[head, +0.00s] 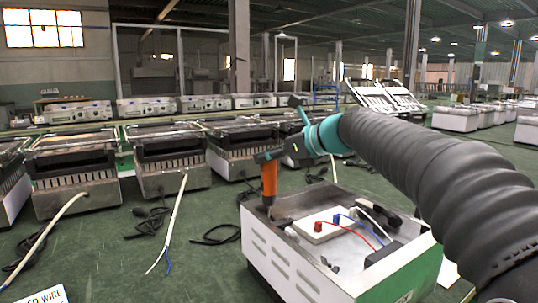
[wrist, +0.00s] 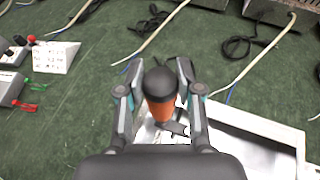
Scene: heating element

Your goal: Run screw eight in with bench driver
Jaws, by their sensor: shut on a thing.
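The bench driver (head: 268,182) has an orange handle, with a black rounded cap in the wrist view (wrist: 160,82). My gripper (head: 270,157) is shut around the handle; its two fingers flank it in the wrist view (wrist: 158,98). The driver stands about upright over the back left corner of an open white and green heater housing (head: 290,262). Its tip is near the housing's rim; I cannot tell whether it touches a screw. Screw eight cannot be made out. The housing's pale rim also shows in the wrist view (wrist: 262,122).
Inside the housing sit a white block (head: 318,226) with red and blue terminals, and wires. Several heater units (head: 72,165) stand in a row behind, with loose cables (head: 172,225) on the green surface. A printed card (wrist: 55,57) stands at the wrist view's left.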

